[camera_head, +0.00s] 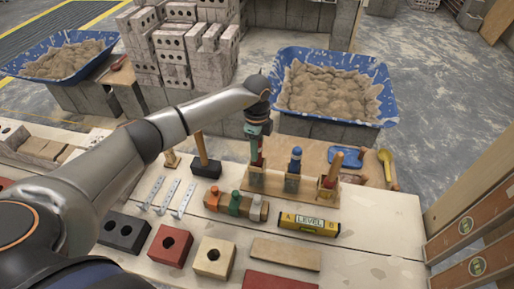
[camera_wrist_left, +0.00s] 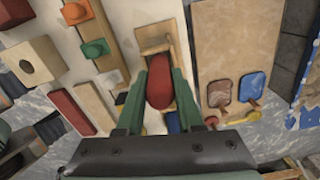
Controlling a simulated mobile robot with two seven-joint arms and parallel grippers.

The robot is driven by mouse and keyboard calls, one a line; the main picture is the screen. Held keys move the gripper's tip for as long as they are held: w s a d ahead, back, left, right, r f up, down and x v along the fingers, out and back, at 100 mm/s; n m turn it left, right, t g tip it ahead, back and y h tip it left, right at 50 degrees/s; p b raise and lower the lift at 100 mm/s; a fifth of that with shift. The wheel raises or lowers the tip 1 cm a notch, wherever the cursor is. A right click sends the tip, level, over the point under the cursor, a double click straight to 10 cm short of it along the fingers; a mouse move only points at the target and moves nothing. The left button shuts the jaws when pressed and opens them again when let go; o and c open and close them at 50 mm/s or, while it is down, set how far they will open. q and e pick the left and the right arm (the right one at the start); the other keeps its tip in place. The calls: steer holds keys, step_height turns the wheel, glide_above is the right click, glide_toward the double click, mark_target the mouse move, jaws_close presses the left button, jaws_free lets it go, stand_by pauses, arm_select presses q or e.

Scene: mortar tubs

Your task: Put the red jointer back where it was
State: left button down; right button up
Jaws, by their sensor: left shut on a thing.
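The red jointer shows as a red handle (camera_wrist_left: 160,88) between the green fingers of my left gripper (camera_wrist_left: 158,95) in the left wrist view. My left gripper (camera_head: 257,146) is shut on it, above the left end of the wooden rack (camera_head: 318,196) in the head view. A bit of the red handle (camera_head: 258,161) shows below the fingers. I cannot tell whether its lower end is in the rack or just above it. A blue-handled tool (camera_head: 295,158) stands upright in the rack's middle. Another tool with a red part (camera_head: 330,176) stands at its right end.
A yellow level (camera_head: 309,224) lies in front of the rack. A wooden block with coloured pieces (camera_head: 236,206) and a hammer (camera_head: 206,163) are to its left. A blue mortar tub (camera_head: 390,105) stands behind. Bricks with holes (camera_head: 214,258) line the table's front.

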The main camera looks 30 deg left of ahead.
arm_select(q)
steer(key=shift+c, duration=2.3)
jaws_free()
step_height(320, 180, up, 13)
steer(key=shift+f, duration=0.2)
